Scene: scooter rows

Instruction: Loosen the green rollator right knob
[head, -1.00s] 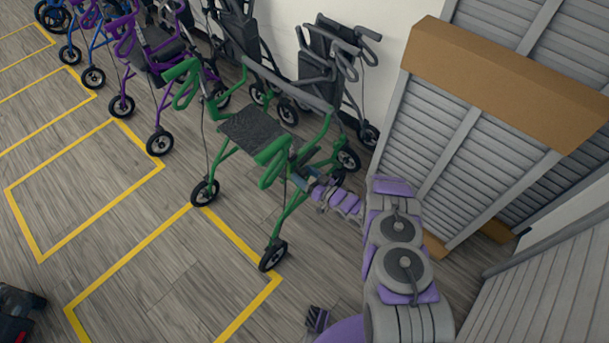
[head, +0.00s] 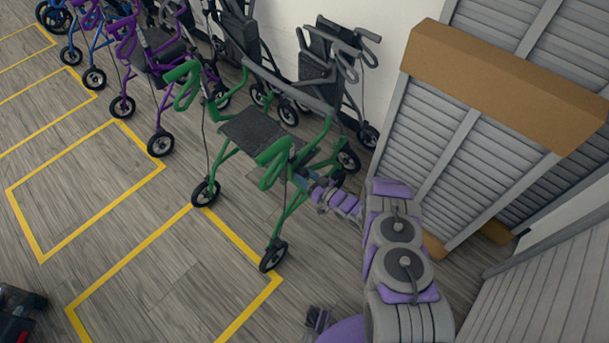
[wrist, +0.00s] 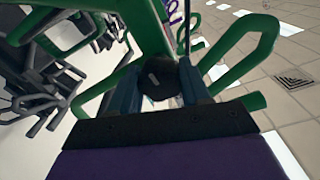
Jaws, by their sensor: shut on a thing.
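The green rollator (head: 262,132) stands on the wood floor in the middle of the head view, with a dark seat and black wheels. My gripper (head: 303,178) is at its right side, beside the near frame tube below the handle. In the wrist view a round black knob (wrist: 160,82) with a small light mark sits between the two fingers of my gripper (wrist: 160,88), which are shut on it. Green frame tubes (wrist: 240,45) run around it. The knob itself is hidden behind the frame and my gripper in the head view.
A purple rollator (head: 150,60) and blue ones (head: 85,35) stand in a row to the left. Grey rollators (head: 335,75) stand behind by the wall. Louvered panels with a brown beam (head: 500,85) are close on the right. Yellow-marked floor in front is clear.

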